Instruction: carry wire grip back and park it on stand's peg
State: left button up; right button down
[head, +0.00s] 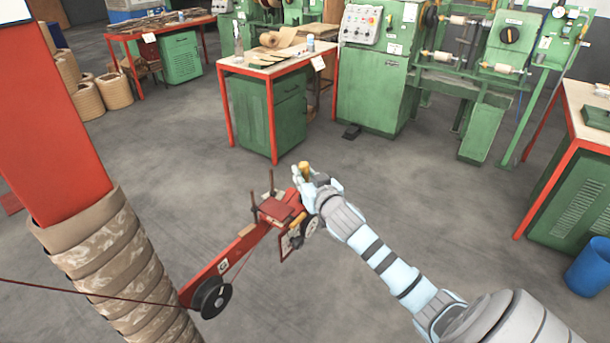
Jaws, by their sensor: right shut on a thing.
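My right gripper (308,192) is beside the upper right end of the red stand (235,248). It is shut on what looks like the wire grip (304,171), a small yellow-brown piece showing at its fingertips; the fingers hide much of it. The stand has a red block, thin upright rods (271,182) and a black pulley (211,298) at its lower end. I cannot tell which part is the peg, or whether the grip touches the stand. My left gripper is not in view.
A thin dark red wire (90,292) runs from the left edge toward the pulley. A red post wrapped in brown coils (105,255) fills the left. A green-cabinet worktable (262,72) and green machines (375,80) stand behind. A blue bin (588,266) is at right.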

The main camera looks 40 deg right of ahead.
jog(key=shift+f, duration=0.1)
jog(key=shift+f+b, duration=0.85)
jog(key=shift+f, duration=0.45)
jog(key=shift+f+b, duration=0.4)
jog(key=shift+f, duration=0.1)
jog(key=shift+f, duration=0.2)
jog(key=c, duration=1.3)
grip_release()
jog(key=shift+c, duration=0.2)
jog(key=shift+s, duration=0.15)
